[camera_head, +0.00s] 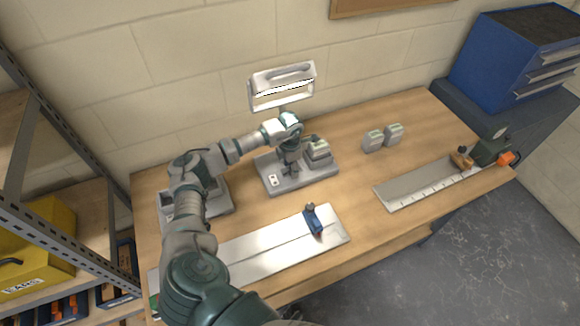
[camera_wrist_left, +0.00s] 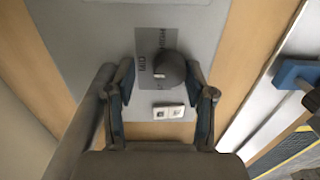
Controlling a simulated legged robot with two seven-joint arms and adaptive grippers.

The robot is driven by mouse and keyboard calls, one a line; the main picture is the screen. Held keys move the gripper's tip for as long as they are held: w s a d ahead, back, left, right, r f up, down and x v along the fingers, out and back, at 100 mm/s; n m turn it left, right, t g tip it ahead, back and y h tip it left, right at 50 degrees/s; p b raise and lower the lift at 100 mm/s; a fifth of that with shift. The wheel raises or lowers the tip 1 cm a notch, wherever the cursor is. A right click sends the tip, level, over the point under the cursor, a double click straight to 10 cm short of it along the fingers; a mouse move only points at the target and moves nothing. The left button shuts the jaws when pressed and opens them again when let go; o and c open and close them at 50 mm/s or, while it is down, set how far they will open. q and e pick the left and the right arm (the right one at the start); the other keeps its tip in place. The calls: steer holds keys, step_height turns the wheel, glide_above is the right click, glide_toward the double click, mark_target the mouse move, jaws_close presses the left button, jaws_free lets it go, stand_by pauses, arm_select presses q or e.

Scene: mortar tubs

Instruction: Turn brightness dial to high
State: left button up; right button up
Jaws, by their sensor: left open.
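The dial (camera_wrist_left: 168,66) is a dark grey round knob on a grey base plate (camera_wrist_left: 95,25), with a printed label (camera_wrist_left: 146,46) beside it that seems to read MID and another word. The dial's pointer position is unclear. My left gripper (camera_wrist_left: 160,78) is open, with one finger on each side of the dial; contact cannot be told. In the head view my left gripper (camera_head: 291,165) points down over the base plate (camera_head: 295,184) and hides the dial. A bright white lamp (camera_head: 283,87) stands behind the plate. My right gripper is out of view.
A small white switch plate (camera_wrist_left: 168,112) sits close to the dial. A grey block (camera_head: 318,150) stands on the base plate's right.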

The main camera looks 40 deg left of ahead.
arm_select(q)
steer(key=shift+a, duration=0.15)
steer(key=c, duration=0.3)
steer(key=shift+d+r, duration=0.2)
steer(key=shift+d, duration=0.45)
steer(key=c, duration=0.8)
steer(key=shift+d, duration=0.2)
jaws_close()
steer(key=shift+a, duration=0.35)
steer(key=shift+d, duration=0.1)
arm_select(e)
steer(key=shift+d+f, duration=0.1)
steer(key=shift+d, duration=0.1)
arm_select(q)
steer(key=shift+r, duration=0.1)
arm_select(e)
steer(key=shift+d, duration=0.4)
